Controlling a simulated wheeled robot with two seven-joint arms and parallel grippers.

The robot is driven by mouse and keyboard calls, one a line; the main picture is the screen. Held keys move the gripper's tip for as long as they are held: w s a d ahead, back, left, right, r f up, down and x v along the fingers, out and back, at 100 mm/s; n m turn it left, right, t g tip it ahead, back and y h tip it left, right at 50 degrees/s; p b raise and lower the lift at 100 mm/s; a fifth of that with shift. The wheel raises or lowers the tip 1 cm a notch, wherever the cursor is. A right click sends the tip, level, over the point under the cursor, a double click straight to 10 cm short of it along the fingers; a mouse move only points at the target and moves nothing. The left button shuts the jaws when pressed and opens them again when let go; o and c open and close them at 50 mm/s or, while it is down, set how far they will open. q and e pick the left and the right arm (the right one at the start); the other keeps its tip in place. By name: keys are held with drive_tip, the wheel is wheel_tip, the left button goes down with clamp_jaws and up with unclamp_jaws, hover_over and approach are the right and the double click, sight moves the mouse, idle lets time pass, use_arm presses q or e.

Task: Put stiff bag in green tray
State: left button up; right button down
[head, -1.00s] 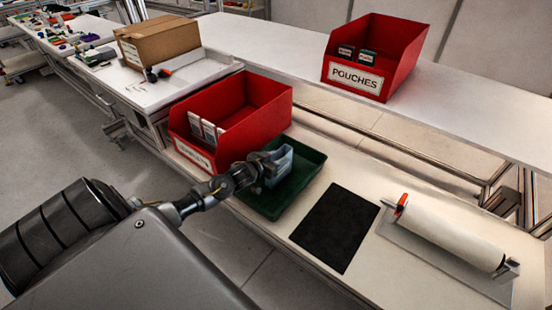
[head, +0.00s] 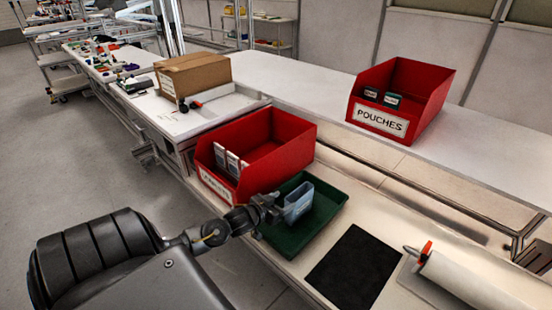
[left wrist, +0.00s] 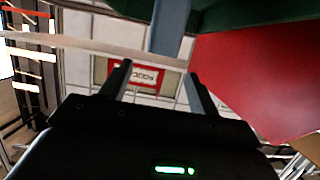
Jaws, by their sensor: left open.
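The stiff bag (head: 299,203), pale blue-grey, stands roughly upright in the green tray (head: 325,220). Its base is hard to make out. My left gripper (head: 274,208) is open just to the left of the bag, over the tray's left side. In the left wrist view the two fingers (left wrist: 158,82) are spread with nothing between them. A blue-grey strip of the bag (left wrist: 170,28) shows beyond the fingertips, and the tray (left wrist: 250,10) fills the top edge. My right gripper is not in view.
A red bin (head: 283,145) with white packets stands close behind the tray. A black mat (head: 353,268) and a white roll (head: 465,283) lie to the right. The red POUCHES bin (head: 432,95) is on the back table. A cardboard box (head: 193,74) stands at left.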

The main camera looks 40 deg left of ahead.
use_arm(q)
drive_tip(key=v, duration=0.3)
drive_tip(key=shift+s+r, duration=0.1)
drive_tip(key=shift+s, duration=0.1)
drive_tip(key=shift+d, duration=0.1)
idle(0.3)
